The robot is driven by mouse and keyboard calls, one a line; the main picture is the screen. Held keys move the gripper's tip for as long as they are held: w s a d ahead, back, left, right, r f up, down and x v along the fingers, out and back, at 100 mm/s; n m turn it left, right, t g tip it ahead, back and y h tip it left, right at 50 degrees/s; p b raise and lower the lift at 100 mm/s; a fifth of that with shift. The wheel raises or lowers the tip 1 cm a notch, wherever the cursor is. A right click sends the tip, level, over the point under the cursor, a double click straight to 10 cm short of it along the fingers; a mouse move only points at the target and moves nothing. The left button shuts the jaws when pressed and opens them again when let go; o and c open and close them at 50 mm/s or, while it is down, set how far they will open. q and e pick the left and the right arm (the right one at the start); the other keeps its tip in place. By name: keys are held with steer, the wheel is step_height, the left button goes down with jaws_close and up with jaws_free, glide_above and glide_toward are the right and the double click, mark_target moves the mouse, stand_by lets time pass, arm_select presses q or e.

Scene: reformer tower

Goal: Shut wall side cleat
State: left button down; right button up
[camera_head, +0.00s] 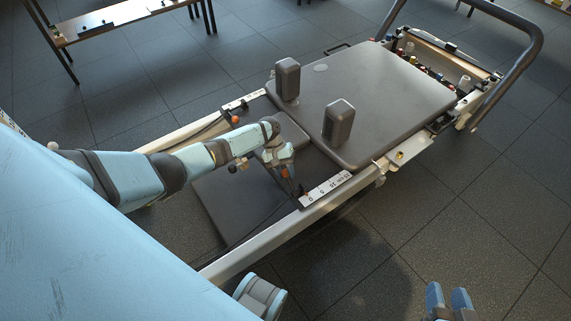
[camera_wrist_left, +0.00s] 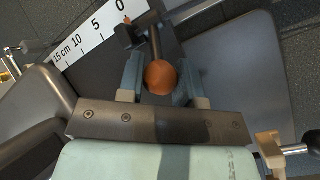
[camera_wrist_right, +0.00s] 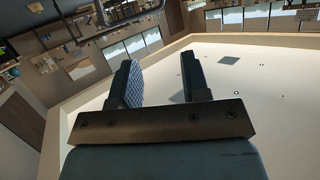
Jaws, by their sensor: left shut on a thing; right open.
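My left gripper (camera_head: 290,182) reaches down inside the reformer frame at the near rail's white scale (camera_head: 325,189). In the left wrist view its fingers (camera_wrist_left: 160,85) are shut around an orange ball knob (camera_wrist_left: 161,78). The knob sits on a dark lever that runs to a black cleat (camera_wrist_left: 128,38) beside the scale's 0 mark. A second cleat with an orange knob (camera_head: 235,120) stands on the far rail by another scale. I cannot tell which cleat is the wall side one. My right gripper (camera_head: 449,302) is open and empty, low over the floor, away from the reformer.
The grey padded carriage (camera_head: 375,95) with two upright shoulder blocks (camera_head: 288,79) lies right of my left gripper. A curved tube (camera_head: 535,50) rises at the reformer's far end. A wooden bench (camera_head: 110,20) stands at the back left. Floor at the right is clear.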

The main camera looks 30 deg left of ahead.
steer(key=shift+s+f, duration=0.1)
steer(key=shift+f, duration=0.05)
arm_select(q)
steer(key=c, duration=0.8)
jaws_free()
arm_select(e)
steer(key=shift+a+f, duration=0.1)
arm_select(q)
steer(key=shift+w+a+r, duration=0.1)
steer(key=shift+r, duration=0.05)
steer(key=p+v, duration=0.3)
steer(key=v, duration=1)
steer(key=shift+a+r, duration=0.15)
steer(key=shift+r, duration=0.05)
arm_select(e)
steer(key=shift+s+d+f+g+h, duration=0.5)
steer(key=shift+s+d+f+g, duration=0.1)
steer(key=shift+d+f+g, duration=0.15)
steer(key=shift+a, duration=0.1)
arm_select(q)
steer(key=shift+f, duration=0.1)
